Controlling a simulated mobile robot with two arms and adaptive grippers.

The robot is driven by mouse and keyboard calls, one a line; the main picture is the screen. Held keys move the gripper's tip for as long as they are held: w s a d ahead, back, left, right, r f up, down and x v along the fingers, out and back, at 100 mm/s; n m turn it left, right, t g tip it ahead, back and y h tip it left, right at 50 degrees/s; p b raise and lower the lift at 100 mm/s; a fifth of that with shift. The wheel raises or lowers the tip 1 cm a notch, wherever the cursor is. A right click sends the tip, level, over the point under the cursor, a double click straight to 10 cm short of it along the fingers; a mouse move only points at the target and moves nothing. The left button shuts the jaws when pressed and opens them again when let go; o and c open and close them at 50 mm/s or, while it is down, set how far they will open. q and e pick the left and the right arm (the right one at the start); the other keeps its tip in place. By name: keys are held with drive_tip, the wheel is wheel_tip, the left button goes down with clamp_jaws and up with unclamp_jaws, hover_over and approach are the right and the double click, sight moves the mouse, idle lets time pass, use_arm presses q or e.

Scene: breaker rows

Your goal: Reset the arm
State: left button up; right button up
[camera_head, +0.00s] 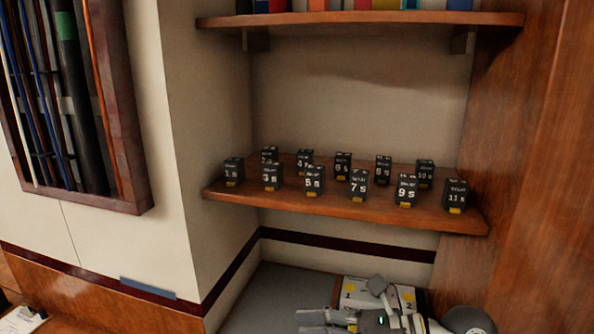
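My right gripper (318,322) shows at the bottom edge, its arm coming in from the right. Its grey fingers point left, over a grey surface and in front of a pale panel (353,292) with yellow marks and the numbers 1 and 2. The lower part of the gripper is cut off by the frame, and I cannot tell whether it is open or shut. No held object shows. My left gripper is not in view.
Several black numbered blocks (358,184) stand in two rows on a wooden shelf (330,203). An upper shelf (370,19) holds coloured items. A framed cable case (130,204) hangs at left. A wooden wall (530,200) bounds the right. The grey surface (270,295) is bare at left.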

wheel_tip(320, 180, up, 6)
drive_tip(key=m+t+y, duration=0.3)
drive_tip(key=m+y, duration=0.1)
drive_tip(key=w+d+r+m+t+h, duration=0.1)
drive_tip(key=w+d+m+t+h, duration=0.25)
drive_tip(key=m+t, duration=0.45)
drive_tip(key=w+d+r+m+t+h, duration=0.2)
drive_tip(key=d+m+t, duration=0.35)
drive_tip(key=m, duration=0.55)
drive_tip(key=d+f+m+g+h, duration=0.1)
drive_tip(key=d+f+m+h, duration=0.5)
drive_tip(key=f+m+h, duration=0.25)
drive_tip(key=d+f+m+g+h, duration=0.2)
drive_tip(key=d+f+m+h, duration=0.45)
drive_tip(key=f+m, duration=0.35)
drive_tip(key=s+a+f+m+g+y, duration=0.15)
drive_tip(key=s+f+m+g, duration=0.35)
drive_tip(key=s+f+g, duration=1.1)
drive_tip(key=s+a+f+t, duration=0.1)
drive_tip(key=s+f, duration=0.3)
drive_tip(key=f, duration=1)
drive_tip(key=s+f+t, duration=0.1)
drive_tip(key=s+f, duration=0.2)
drive_tip(key=f, duration=1.2)
drive_tip(key=s+d+f, duration=0.3)
drive_tip(key=s+f, duration=1.4)
drive_tip(key=shift+s+g, duration=0.15)
drive_tip(key=shift+g, duration=0.3)
